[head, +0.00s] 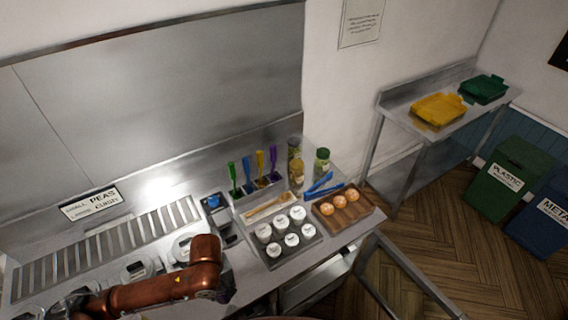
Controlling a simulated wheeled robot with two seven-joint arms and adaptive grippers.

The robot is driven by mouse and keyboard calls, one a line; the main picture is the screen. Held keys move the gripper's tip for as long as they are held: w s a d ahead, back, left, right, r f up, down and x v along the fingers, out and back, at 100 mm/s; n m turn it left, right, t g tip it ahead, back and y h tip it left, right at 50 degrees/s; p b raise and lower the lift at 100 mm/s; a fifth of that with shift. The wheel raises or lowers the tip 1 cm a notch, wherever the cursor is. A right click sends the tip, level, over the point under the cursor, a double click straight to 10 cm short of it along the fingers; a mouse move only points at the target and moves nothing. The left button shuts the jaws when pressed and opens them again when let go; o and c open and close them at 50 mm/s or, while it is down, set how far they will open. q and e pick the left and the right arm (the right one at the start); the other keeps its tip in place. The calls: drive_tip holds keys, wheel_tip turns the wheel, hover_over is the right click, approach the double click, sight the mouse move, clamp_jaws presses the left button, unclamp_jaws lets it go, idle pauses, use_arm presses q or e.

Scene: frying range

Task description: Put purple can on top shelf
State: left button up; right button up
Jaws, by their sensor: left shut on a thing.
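My left arm's copper links cross the lower left of the head view. I cannot pick out a purple can or a top shelf in this view. My right gripper is not in view.
A tray of white-lidded pots (283,236), a wooden tray with orange-brown balls (343,205), jars (321,161) and colored-handled utensils (260,162) crowd the counter. A side table (399,115) holds a yellow box (438,109) and a green box (484,88). Bins (505,180) stand right.

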use_arm(q)
drive_tip(key=w+a+f+m+b, duration=0.1)
drive_tip(key=w+m+b, duration=0.5)
drive_tip(key=b, duration=0.3)
drive_tip(key=shift+w+a+b, duration=0.15)
drive_tip(key=shift+w+b, duration=0.05)
drive_tip(key=shift+b, duration=0.2)
